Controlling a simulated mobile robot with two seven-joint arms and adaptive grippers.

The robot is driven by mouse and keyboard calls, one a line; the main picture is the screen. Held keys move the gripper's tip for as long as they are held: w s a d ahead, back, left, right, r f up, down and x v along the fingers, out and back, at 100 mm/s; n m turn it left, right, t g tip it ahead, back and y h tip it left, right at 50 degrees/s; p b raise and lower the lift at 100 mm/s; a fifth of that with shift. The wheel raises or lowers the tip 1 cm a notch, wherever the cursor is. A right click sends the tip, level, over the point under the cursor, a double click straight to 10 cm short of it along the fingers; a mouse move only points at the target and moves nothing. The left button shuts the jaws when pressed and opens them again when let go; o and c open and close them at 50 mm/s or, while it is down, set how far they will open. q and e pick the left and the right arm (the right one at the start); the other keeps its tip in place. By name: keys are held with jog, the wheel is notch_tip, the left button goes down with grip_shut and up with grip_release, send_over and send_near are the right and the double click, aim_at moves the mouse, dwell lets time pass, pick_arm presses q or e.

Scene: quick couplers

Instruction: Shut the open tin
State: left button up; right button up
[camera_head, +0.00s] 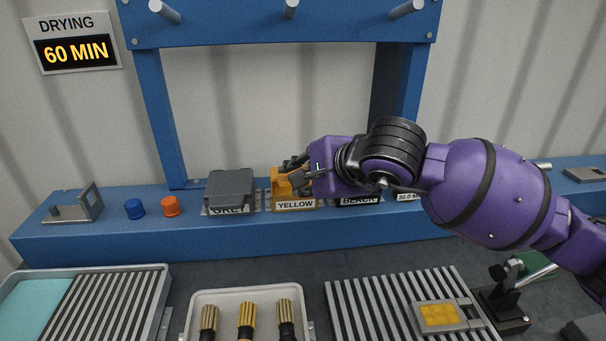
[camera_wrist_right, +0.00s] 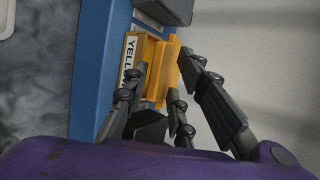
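The yellow tin (camera_head: 293,204) stands on the blue shelf between the grey tin (camera_head: 230,188) and the black tin, whose label (camera_head: 357,200) shows under my arm. Its lid stands raised; in the right wrist view the tin (camera_wrist_right: 146,50) shows its open inside beside the tilted lid (camera_wrist_right: 165,72). The grey tin's lid is down. My right gripper (camera_head: 296,174) is at the yellow tin's lid. In the wrist view its fingers (camera_wrist_right: 168,75) are spread on both sides of the lid; I cannot tell whether they touch it. My left gripper is not in view.
A blue cap (camera_head: 134,208), an orange cap (camera_head: 170,206) and a metal bracket (camera_head: 76,206) sit left on the shelf. Below are a tray with brass-tipped couplers (camera_head: 246,318) and slatted racks (camera_head: 375,305). A blue frame (camera_head: 158,120) rises behind the tins.

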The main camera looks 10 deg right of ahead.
jog(key=shift+w+r, duration=0.15)
jog(key=shift+r, duration=0.1)
jog(key=shift+s+d+r, duration=0.25)
jog(key=shift+s+r, duration=0.1)
jog(key=v, duration=1.1)
jog(key=shift+s+f, duration=0.2)
